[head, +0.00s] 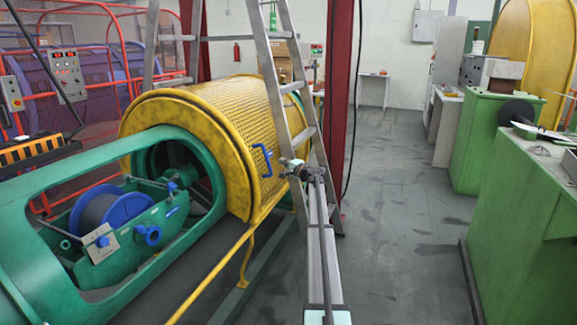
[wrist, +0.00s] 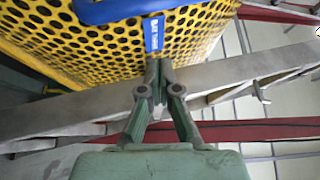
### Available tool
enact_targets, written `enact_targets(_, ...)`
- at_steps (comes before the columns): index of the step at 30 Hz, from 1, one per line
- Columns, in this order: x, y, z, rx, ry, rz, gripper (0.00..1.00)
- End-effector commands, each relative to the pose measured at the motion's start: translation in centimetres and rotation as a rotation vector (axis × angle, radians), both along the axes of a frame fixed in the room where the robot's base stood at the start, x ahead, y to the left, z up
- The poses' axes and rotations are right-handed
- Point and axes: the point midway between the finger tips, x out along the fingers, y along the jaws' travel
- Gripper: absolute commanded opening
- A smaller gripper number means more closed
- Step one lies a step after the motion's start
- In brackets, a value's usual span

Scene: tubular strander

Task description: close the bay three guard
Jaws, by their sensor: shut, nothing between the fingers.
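The yellow perforated guard (head: 235,112) arches over the rear part of the green tubular frame (head: 62,254). Its blue handle (head: 262,160) is on the near right side. In front of the guard, a bay with a blue-flanged spool (head: 110,215) lies uncovered. My gripper (head: 284,163) is shut and empty, just right of the handle. In the wrist view my gripper (wrist: 158,68) points at the guard mesh (wrist: 195,35), its tips by the lower end of a blue strip (wrist: 153,34) with small lettering. The blue handle (wrist: 108,10) is above left. I cannot tell whether the tips touch.
An aluminium ladder (head: 280,90) stands right beside the guard, close to my gripper, with a red post (head: 340,80) behind it. A yellow rail (head: 212,272) runs low along the frame. The grey aisle floor (head: 395,200) is clear up to the green cabinets (head: 515,220).

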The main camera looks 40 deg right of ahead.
Motion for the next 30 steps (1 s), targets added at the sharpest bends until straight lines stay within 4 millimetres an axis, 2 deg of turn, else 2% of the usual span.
enact_targets(1,1.4,-0.2,0.0,0.000,0.000,0.001,0.00)
enact_targets(5,4.0,-0.4,0.1,0.000,0.000,0.002,0.00)
enact_targets(9,2.8,2.2,-0.1,0.000,0.000,0.001,0.00)
enact_targets(13,2.6,3.4,-0.1,0.000,0.000,0.001,0.00)
enact_targets(30,2.2,4.2,-0.3,0.000,0.000,0.001,0.00)
